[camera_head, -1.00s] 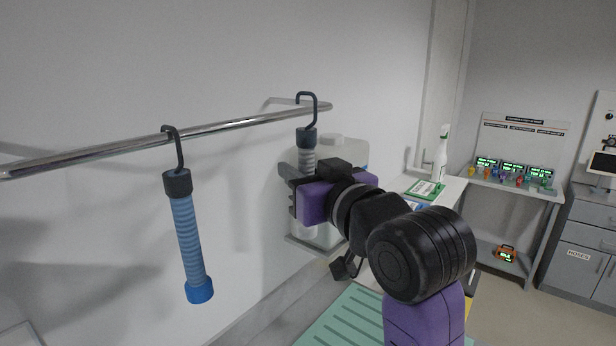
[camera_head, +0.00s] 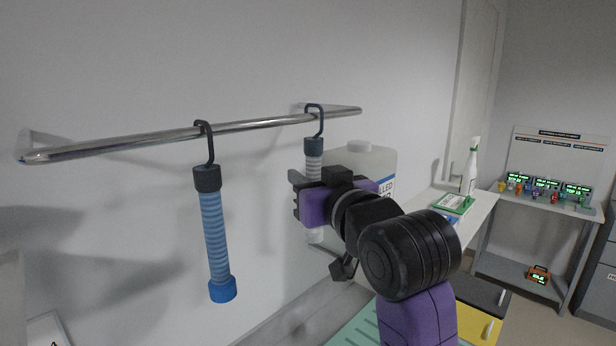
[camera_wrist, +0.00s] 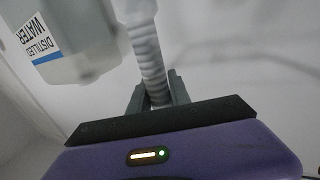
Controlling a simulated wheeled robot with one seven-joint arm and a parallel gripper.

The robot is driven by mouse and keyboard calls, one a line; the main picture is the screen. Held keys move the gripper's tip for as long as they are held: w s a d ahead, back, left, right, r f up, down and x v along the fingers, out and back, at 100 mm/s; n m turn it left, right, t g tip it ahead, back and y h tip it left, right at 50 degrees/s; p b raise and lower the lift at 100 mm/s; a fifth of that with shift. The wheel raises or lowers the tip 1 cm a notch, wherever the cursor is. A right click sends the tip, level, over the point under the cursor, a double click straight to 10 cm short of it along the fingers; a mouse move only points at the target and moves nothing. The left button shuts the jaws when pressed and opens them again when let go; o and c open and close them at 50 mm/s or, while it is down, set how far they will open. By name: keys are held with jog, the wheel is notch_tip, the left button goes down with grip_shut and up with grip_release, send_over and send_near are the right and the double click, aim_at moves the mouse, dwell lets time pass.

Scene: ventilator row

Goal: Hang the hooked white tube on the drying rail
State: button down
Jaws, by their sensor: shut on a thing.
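The hooked white tube (camera_head: 314,147) hangs upright from a dark cap and hook near the right part of the drying rail (camera_head: 258,125). Its hook loops over the rail in the head view; I cannot tell if the rail bears its weight. My gripper (camera_head: 308,198) is shut on the tube's body below the cap. In the wrist view the ribbed pale tube (camera_wrist: 148,55) runs between my two fingers (camera_wrist: 158,95). A blue ribbed tube (camera_head: 215,235) with a dark hook hangs on the rail further left.
A distilled water jug (camera_head: 370,165) stands close behind my gripper. A side table (camera_head: 545,200) with small coloured items stands further back. The rail between the tubes is clear.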

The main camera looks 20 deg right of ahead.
jog(key=c, duration=1.1)
grip_release()
